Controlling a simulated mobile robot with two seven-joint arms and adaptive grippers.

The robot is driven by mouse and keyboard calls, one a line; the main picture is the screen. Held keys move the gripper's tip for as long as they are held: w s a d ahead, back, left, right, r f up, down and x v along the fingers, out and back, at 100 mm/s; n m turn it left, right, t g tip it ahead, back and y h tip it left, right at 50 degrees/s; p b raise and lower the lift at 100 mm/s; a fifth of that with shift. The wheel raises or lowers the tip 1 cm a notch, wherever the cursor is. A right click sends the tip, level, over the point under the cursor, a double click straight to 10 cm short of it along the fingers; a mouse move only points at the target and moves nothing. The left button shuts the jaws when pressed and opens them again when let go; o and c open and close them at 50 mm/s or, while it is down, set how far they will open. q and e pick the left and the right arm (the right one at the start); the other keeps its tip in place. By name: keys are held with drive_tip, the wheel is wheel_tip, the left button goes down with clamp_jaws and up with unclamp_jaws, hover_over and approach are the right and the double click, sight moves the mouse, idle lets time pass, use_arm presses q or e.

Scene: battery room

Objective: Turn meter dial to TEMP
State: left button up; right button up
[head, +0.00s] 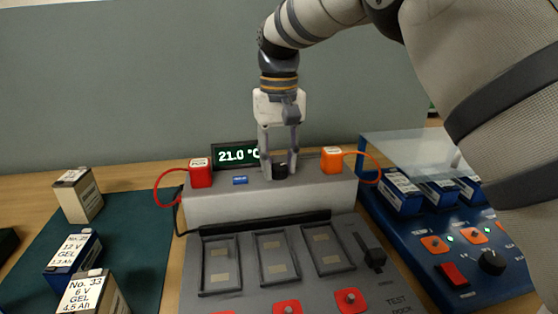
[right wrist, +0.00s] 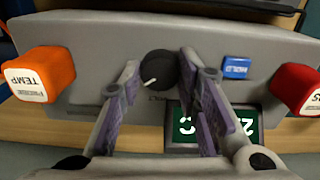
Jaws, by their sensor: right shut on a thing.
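In the right wrist view the dial (right wrist: 158,70) has a white pointer mark toward the lower left of the picture. My right gripper (right wrist: 160,68) is shut on the dial there. The meter's display (head: 235,155) reads 21.0 °C, its right edge partly hidden by the gripper. The lettering around the dial is mostly hidden or too small to read. My left gripper is out of view.
A red plug block (head: 201,173) and an orange plug block (head: 331,160), labelled TEMP in the right wrist view, sit on the meter with cables. A blue HOLD button (head: 240,180) is near the dial. Batteries (head: 77,195) stand left; a blue charger (head: 450,262) with a clear cover is right.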

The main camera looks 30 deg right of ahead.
sight(279, 166)
idle(0.4)
drive_tip(key=o, duration=0.9)
wheel_tip(279, 166, up, 12)
